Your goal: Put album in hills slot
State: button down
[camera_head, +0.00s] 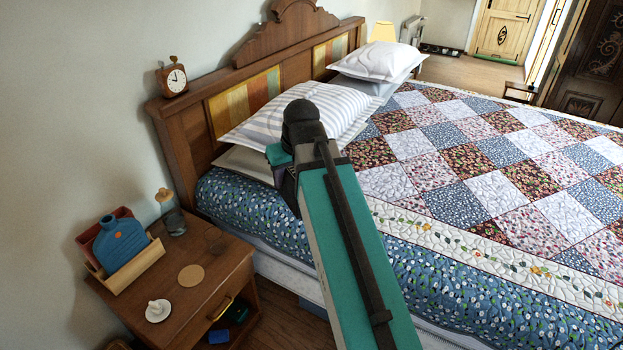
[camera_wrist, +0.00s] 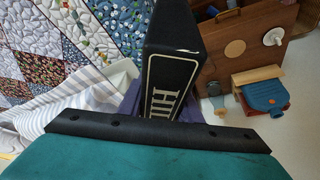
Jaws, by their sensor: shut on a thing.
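My gripper (camera_head: 284,168) is over the near edge of the bed, beside the pillows, at the end of my teal arm. It is shut on a black, box-like album (camera_wrist: 178,50) with pale lettering starting "HIL" and a thin pale border. In the wrist view the album stands out from between dark purple fingers; the rest of its lettering is hidden behind my black wrist bar. In the head view my arm hides most of the album. I cannot make out a slot marked hills in either view.
A clock (camera_head: 173,79) stands on the headboard. The quilted bed (camera_head: 480,170) is broad and clear.

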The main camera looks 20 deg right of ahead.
jog(key=a+r, duration=0.2)
jog(key=a, duration=0.6)
jog(key=shift+w+m, duration=0.25)
jog(key=shift+m, duration=0.15)
jog(key=shift+d+r, duration=0.1)
